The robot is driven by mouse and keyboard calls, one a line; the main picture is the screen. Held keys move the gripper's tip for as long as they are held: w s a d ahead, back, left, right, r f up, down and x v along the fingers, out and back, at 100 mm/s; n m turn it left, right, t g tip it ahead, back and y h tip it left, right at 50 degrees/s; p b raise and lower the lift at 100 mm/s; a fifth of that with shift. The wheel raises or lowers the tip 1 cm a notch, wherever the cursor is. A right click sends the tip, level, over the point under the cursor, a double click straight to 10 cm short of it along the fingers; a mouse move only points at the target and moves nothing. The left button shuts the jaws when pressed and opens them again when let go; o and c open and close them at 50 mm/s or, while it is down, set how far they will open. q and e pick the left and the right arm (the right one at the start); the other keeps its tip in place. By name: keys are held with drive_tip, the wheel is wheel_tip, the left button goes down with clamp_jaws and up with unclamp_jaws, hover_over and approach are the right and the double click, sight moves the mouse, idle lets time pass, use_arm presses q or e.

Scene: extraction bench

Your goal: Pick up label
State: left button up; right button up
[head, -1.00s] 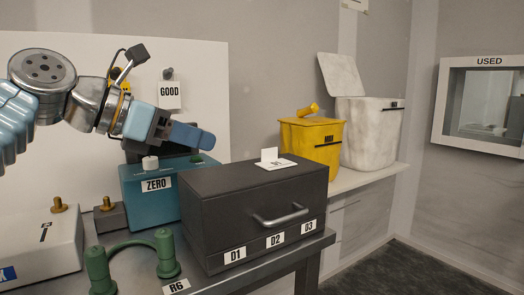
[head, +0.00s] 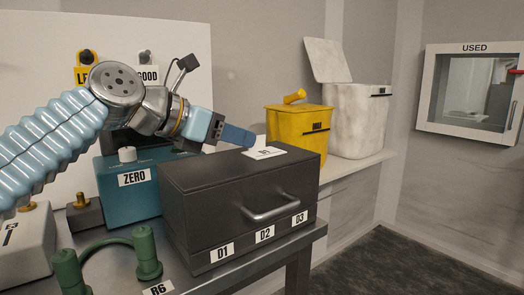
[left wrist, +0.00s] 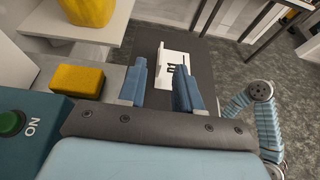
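The white label (head: 265,153) lies on top of the dark drawer box (head: 232,168), with an upright white tab; its print is too small to read surely. My left gripper (head: 249,138) is just above and to the left of the label in the head view. In the left wrist view, its two blue fingers (left wrist: 160,68) stand apart, with the label (left wrist: 174,56) showing between and beyond them. The gripper is open and empty. My right gripper is in neither view.
The teal ZERO box (head: 130,198) stands left of the drawer box. A yellow bin (head: 298,133) and a white bin (head: 358,125) stand on a shelf behind right. A green handle (head: 110,245) lies at front left. The USED window (head: 475,92) is far right.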

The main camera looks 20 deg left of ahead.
use_arm(q)
drive_tip(key=shift+x, duration=0.9)
clamp_jaws()
drive_tip(key=shift+r, duration=0.1)
